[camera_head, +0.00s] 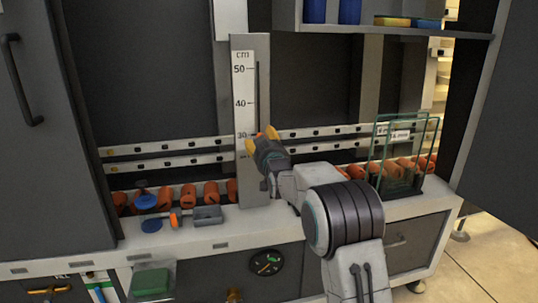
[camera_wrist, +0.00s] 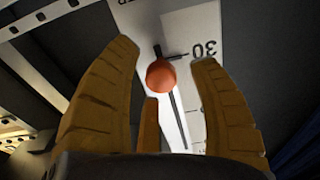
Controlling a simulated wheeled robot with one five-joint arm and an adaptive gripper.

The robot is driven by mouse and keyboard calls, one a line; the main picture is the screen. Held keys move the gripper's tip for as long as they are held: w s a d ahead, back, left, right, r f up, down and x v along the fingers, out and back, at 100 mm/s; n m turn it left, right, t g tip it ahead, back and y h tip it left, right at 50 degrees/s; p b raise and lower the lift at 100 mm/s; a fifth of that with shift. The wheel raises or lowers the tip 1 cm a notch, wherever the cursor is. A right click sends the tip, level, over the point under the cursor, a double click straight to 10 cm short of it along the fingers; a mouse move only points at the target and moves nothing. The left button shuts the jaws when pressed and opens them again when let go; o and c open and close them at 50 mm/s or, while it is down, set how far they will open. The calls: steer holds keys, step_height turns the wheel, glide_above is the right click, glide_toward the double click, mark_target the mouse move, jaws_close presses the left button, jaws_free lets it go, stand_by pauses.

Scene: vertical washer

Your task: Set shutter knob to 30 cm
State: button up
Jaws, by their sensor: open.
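The shutter knob (camera_wrist: 161,74) is a round orange ball on a dark slot in a pale scale plate (camera_wrist: 198,22). In the wrist view it sits close to the 30 tick, slightly below the tick's end. In the head view the scale (camera_head: 243,90) stands upright with marks 50, 40 and 30, and a bit of the orange knob (camera_head: 272,131) shows near the 30 level. My gripper (camera_head: 262,143) is at the scale there and hides most of the knob. In the wrist view my gripper (camera_wrist: 163,60) is open, its fingers on both sides of the knob, with gaps visible.
Slotted rails (camera_head: 175,145) run behind the scale on both sides. A green wire rack (camera_head: 402,122) stands at the right. A shelf (camera_head: 400,30) overhangs above.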

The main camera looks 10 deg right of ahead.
steer(key=s, duration=1)
steer(key=shift+s, duration=0.25)
steer(key=shift+f, duration=0.1)
steer(key=s+r+g+p, duration=0.5)
steer(key=s+p, duration=0.5)
steer(key=s, duration=0.4)
steer(key=s+r+g+p, duration=0.4)
steer(key=s+r+p, duration=0.2)
steer(key=s+p, duration=0.4)
steer(key=s+r+g+p, duration=0.5)
steer(key=s+p, duration=0.6)
steer(key=s, duration=0.6)
steer(key=shift+s+r+g, duration=0.3)
steer(key=shift+s+r, duration=0.1)
